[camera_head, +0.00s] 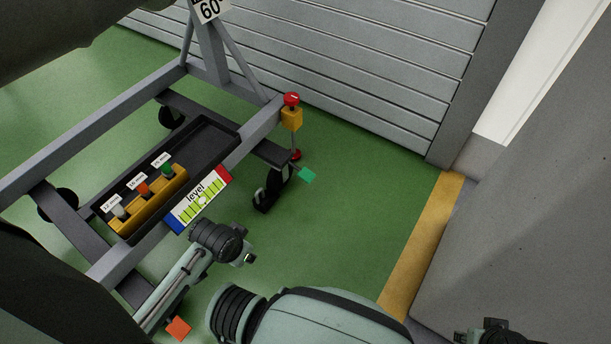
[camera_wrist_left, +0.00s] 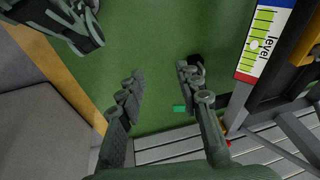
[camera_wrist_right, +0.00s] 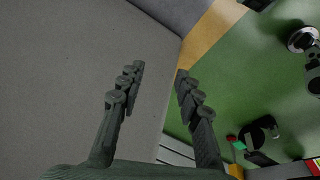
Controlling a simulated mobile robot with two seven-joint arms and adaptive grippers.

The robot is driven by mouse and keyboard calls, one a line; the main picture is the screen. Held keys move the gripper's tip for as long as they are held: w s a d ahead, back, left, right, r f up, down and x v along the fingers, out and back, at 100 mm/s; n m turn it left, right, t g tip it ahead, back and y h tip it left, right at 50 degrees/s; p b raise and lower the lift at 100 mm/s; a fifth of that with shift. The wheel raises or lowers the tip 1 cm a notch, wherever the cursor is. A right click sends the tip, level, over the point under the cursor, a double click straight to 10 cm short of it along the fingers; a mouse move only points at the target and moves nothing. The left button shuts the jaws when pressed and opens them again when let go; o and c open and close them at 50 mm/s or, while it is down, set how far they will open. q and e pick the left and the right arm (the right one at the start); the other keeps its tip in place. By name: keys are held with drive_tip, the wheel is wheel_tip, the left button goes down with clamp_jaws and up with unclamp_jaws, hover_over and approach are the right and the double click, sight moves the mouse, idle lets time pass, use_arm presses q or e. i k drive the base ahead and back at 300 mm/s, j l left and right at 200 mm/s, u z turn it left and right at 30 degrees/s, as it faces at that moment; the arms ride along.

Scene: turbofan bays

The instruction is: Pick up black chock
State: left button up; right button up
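The black chock (camera_head: 262,198) shows as a dark shape with a loop-like handle on the green floor, against the cart's front caster. In the left wrist view the dark chock (camera_wrist_left: 197,60) lies just beyond the right-hand finger, which partly hides it. In the right wrist view a dark wheel-and-chock shape shows far right; I cannot separate the two. My left gripper (camera_wrist_left: 160,78) is open and empty above the floor, pointing down. My right gripper (camera_wrist_right: 160,75) is open and empty over the grey block, away from the chock.
The grey cart frame carries a black tray (camera_head: 205,140) and a level sign (camera_head: 198,200) close to my left arm. A red-topped yellow post (camera_head: 291,115) stands by the caster. A green patch (camera_head: 307,175) lies nearby. The grey block (camera_head: 540,220) bounds the right side.

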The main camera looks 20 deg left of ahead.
sight(263, 200)
drive_tip(key=i+l+u, duration=0.1)
drive_tip(key=i+u, duration=0.25)
drive_tip(key=i+l+u, duration=0.2)
drive_tip(key=i+u, duration=0.15)
drive_tip(key=i+l+u, duration=0.3)
drive_tip(key=i+l, duration=0.05)
drive_tip(key=i, duration=0.1)
